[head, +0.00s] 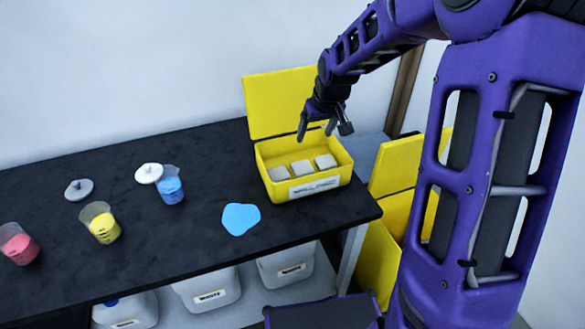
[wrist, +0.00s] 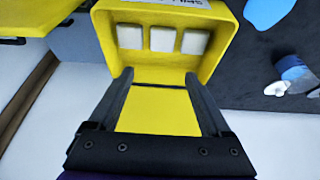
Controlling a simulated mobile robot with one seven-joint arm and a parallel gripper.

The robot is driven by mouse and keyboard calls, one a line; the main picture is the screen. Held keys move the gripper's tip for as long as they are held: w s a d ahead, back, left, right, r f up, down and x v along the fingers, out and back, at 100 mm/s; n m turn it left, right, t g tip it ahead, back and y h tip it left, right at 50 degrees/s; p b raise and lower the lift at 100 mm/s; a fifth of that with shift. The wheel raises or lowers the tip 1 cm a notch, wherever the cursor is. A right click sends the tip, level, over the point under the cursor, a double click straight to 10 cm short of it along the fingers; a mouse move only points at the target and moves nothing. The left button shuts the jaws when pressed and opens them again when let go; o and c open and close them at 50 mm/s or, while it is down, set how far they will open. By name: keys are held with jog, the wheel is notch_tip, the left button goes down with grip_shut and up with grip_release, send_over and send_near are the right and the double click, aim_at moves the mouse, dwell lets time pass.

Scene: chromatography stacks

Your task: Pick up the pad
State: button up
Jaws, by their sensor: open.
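Three pale pads lie in a row inside an open yellow box (head: 328,184) at the right end of the black bench; the middle pad (head: 301,168) has one pad (head: 279,174) to its left and one (head: 325,161) to its right. My gripper (head: 323,134) is open and empty above the back part of the box, apart from the pads. In the wrist view the three pads, the middle one (wrist: 162,39) among them, lie beyond my open fingertips (wrist: 160,78). The yellow lid (head: 278,101) stands raised behind the box.
A blue spill (head: 240,219) lies on the black bench (head: 130,262) left of the box. Beakers with blue (head: 171,188), yellow (head: 101,224) and pink (head: 19,245) liquid stand further left. Another yellow bin (head: 396,212) is right of the bench. White waste containers (head: 208,290) sit below.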

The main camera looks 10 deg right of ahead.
aim_at(302, 166)
jog(key=b+x, duration=0.1)
jog(key=x, duration=0.5)
jog(key=b+x, duration=0.1)
jog(key=x, duration=0.4)
jog(key=b+x, duration=0.1)
jog(key=x, duration=0.5)
jog(key=shift+s+a+f, duration=0.2)
jog(key=shift+s+f, duration=0.05)
jog(key=shift+f, duration=0.2)
jog(key=c, duration=1)
jog(key=shift+o, duration=0.2)
jog(key=shift+r, duration=0.1)
